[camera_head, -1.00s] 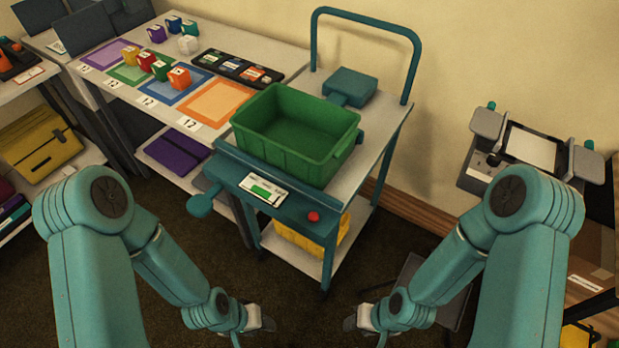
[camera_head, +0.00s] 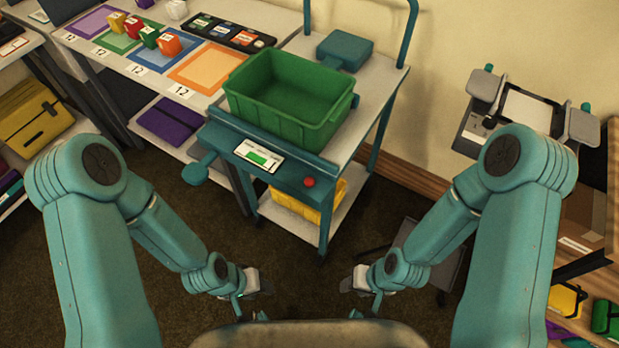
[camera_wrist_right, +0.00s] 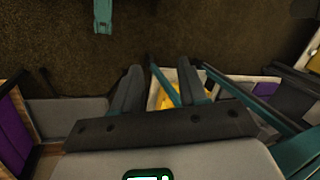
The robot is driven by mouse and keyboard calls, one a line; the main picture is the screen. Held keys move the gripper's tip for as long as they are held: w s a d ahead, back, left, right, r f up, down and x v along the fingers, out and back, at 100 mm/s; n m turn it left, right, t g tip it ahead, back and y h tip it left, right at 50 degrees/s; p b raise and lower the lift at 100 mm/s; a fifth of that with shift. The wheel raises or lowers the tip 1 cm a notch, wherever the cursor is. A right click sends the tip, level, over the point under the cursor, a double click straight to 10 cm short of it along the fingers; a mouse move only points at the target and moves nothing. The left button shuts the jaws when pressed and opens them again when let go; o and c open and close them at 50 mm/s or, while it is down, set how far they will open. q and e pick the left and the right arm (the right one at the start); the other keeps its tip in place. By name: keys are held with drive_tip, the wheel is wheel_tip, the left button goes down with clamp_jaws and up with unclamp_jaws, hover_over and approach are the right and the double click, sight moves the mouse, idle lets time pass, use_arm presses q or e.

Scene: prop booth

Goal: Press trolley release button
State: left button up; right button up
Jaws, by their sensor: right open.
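The trolley (camera_head: 270,178) stands ahead of me in the head view, with a teal front panel and a white top. A red round button (camera_head: 309,182) sits at the right of that panel, beside a small white display with a green patch (camera_head: 260,155). A green crate (camera_head: 290,100) stands on the trolley top. My left gripper (camera_head: 262,282) is low in front of the trolley, apart from it; its finger gap is unclear. My right gripper (camera_head: 352,280) is also low and apart from the button. In the right wrist view its two dark fingers (camera_wrist_right: 167,85) are spread and empty.
A table (camera_head: 225,50) with coloured mats, small coloured blocks and a black tray is at the trolley's left. A teal knob (camera_head: 196,173) sticks out at the panel's left. A grey device (camera_head: 520,110) stands at the right. Dark floor is clear before the trolley.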

drive_tip(key=shift+c, duration=0.3)
clamp_jaws()
idle(1.4)
